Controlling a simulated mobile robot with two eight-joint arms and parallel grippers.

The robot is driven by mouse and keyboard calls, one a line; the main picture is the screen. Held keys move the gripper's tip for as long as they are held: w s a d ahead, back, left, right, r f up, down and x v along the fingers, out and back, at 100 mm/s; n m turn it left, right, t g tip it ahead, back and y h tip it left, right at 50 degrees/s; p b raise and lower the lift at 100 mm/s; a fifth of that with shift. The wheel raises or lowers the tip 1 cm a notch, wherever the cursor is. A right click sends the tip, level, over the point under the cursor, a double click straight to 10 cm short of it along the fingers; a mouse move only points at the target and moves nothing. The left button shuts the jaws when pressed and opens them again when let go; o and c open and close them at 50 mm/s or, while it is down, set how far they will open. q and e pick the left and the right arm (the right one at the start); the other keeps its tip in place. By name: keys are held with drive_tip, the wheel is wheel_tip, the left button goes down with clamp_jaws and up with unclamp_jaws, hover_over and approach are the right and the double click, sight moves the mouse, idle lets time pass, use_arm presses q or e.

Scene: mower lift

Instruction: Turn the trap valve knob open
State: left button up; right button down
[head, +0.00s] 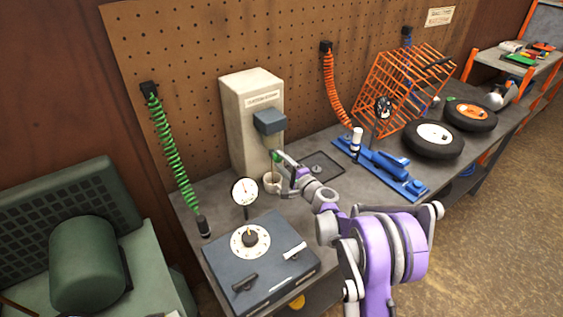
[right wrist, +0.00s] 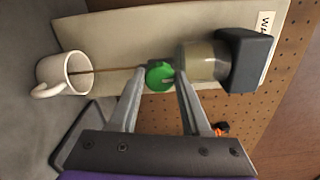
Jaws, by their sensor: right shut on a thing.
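The green trap valve knob (right wrist: 158,74) is under the cloudy bowl (right wrist: 205,61) of a dark grey filter head (right wrist: 246,60). It also shows in the head view (head: 276,155), partly hidden by my gripper. My right gripper (right wrist: 161,80) has its two fingers on either side of the knob and is shut on it. In the head view my right gripper (head: 283,165) reaches in from the front. A white mug (right wrist: 64,74) stands below the knob. A thin brown line (right wrist: 108,70) runs from the knob to the mug; I cannot tell whether it is liquid or a tube. My left gripper is not in view.
The beige cabinet (head: 250,90) stands behind the knob, against the pegboard (head: 215,40). A dial gauge (head: 245,190) and a grey-blue box with a dial (head: 262,285) are at the front left. A dark tray (head: 318,166) and a blue jack (head: 385,168) lie to the right.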

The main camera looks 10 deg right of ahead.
drive_tip(key=shift+c, duration=1.9)
unclamp_jaws()
use_arm(q)
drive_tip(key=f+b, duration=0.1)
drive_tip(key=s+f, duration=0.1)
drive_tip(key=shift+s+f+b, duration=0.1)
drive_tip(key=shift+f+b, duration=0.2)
drive_tip(key=shift+b, duration=0.05)
use_arm(e)
drive_tip(key=v, duration=1.1)
drive_tip(key=shift+w, duration=0.1)
drive_tip(key=s+a+n+g, duration=0.4)
drive_tip(key=s+a+n, duration=0.1)
drive_tip(key=s, duration=0.3)
drive_tip(key=s+a+n+g, duration=0.3)
drive_tip(key=s+a+n, duration=0.1)
drive_tip(key=s, duration=0.5)
drive_tip(key=s+d+f+n+g+h, duration=0.2)
drive_tip(key=s+d+n+h, duration=0.1)
drive_tip(key=s, duration=0.6)
drive_tip(key=s+d+f+n+g+h, duration=0.2)
drive_tip(key=s+d+f+n+h, duration=0.1)
drive_tip(key=s, duration=0.7)
drive_tip(key=shift+d+f+n+h, duration=0.2)
drive_tip(key=shift+d+n+h, duration=0.1)
drive_tip(key=shift+h, duration=0.1)
